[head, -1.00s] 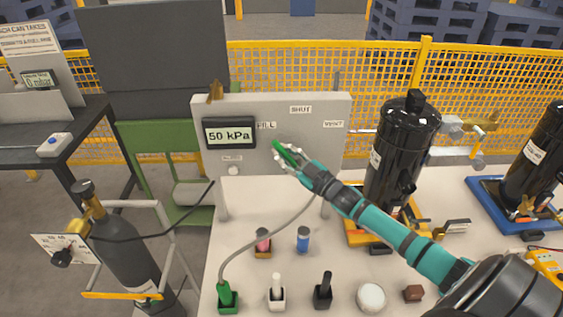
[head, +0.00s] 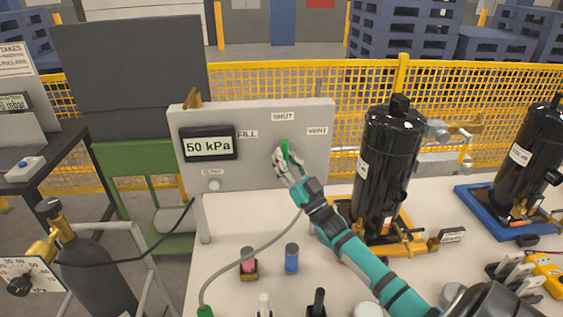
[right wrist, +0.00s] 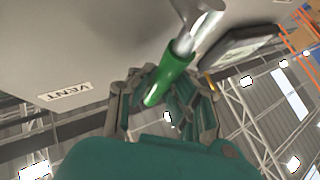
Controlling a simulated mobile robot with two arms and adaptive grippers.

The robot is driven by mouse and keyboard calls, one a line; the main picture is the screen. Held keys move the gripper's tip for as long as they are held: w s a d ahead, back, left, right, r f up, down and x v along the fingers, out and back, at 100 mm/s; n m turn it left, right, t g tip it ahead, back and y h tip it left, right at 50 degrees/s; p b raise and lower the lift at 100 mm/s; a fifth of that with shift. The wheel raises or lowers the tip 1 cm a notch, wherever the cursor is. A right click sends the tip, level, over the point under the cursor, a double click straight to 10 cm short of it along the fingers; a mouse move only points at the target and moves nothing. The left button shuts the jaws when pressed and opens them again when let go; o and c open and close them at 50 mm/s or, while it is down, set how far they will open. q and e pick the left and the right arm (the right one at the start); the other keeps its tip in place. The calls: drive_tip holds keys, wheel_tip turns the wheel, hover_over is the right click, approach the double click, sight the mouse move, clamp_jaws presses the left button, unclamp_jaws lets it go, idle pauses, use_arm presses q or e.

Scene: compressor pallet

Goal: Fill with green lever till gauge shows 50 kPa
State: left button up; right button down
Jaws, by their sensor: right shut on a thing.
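The green lever (head: 285,147) is on the front of the grey panel (head: 240,178), its grip standing nearly upright below the SHUT label (head: 284,116). The FILL label (head: 248,134) is to its left and the VENT label (head: 317,131) to its right. The gauge (head: 208,145) on the panel reads 50 kPa. My right gripper (head: 284,160) is shut on the lever. In the right wrist view the green lever (right wrist: 172,76) lies between the fingers of my right gripper (right wrist: 163,88). My left gripper is out of view.
A black compressor (head: 388,160) stands right of the panel, close to my right arm. Another is on a blue base (head: 480,205). A grey hose (head: 245,258) runs over the white table (head: 222,263). A dark gas cylinder (head: 88,272) stands at the left.

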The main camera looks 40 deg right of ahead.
drive_tip(key=shift+f, duration=0.1)
idle(0.3)
drive_tip(key=c, duration=1.2)
unclamp_jaws()
drive_tip(key=shift+c, duration=0.2)
drive_tip(key=v, duration=1.2)
drive_tip(key=shift+a, duration=0.1)
